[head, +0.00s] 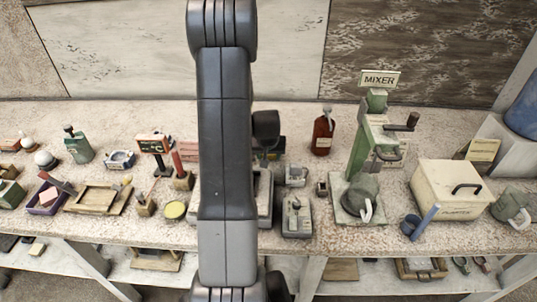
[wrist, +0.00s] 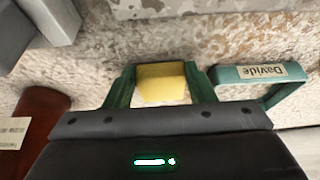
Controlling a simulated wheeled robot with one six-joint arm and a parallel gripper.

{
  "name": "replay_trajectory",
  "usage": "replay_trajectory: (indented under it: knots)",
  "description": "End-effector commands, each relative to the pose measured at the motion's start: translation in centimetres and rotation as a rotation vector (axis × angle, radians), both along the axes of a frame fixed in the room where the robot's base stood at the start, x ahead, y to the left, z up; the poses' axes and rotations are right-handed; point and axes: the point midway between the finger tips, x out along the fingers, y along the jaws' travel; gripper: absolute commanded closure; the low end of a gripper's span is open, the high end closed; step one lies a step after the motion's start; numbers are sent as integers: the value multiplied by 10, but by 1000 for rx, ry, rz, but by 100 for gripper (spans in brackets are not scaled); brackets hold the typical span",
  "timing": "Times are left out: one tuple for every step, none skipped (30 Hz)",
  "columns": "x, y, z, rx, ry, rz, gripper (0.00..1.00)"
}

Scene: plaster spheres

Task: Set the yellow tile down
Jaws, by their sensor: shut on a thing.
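The yellow tile (wrist: 163,88) sits between the green fingers of my gripper (wrist: 161,76) in the wrist view. My gripper is shut on it, one finger on each side. Behind it is a pale, speckled surface; I cannot tell whether the tile touches it. In the head view my arm covers the middle of the bench, and neither the tile nor the fingers can be made out.
A green frame labelled "Davide" (wrist: 262,72) lies close right of the fingers. A red-brown bottle (head: 323,134) stands at the bench's back. A green mixer (head: 360,160) and a cream box (head: 450,190) stand right. Tools and trays crowd the left.

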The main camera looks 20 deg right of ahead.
Motion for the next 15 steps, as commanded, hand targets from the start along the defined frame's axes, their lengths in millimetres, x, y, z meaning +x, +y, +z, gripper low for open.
replay_trajectory:
  knots:
    - [0, 0, -1, 0, -1, 0, 74]
    - [0, 0, -2, 0, -1, 0, 74]
    - [0, 0, -4, 0, -1, 0, 74]
    - [0, 0, -4, 0, 0, 0, 49]
    - [0, 0, -2, 0, 0, 0, 43]
    - [0, 0, -2, 0, 0, 0, 35]
    - [0, 0, -2, 0, 0, 0, 29]
    - [0, 0, -2, 0, 0, 0, 29]
    - [0, 0, -2, 0, 0, 0, 29]
    - [0, 0, -2, 0, 0, 0, 29]
    - [0, 0, -2, 0, 0, 0, 29]
    - [0, 0, -2, 0, 0, 0, 29]
    - [0, 0, -2, 0, 0, 0, 29]
    - [0, 0, -2, 0, 0, 0, 29]
    - [0, 0, -2, 0, 0, 0, 29]
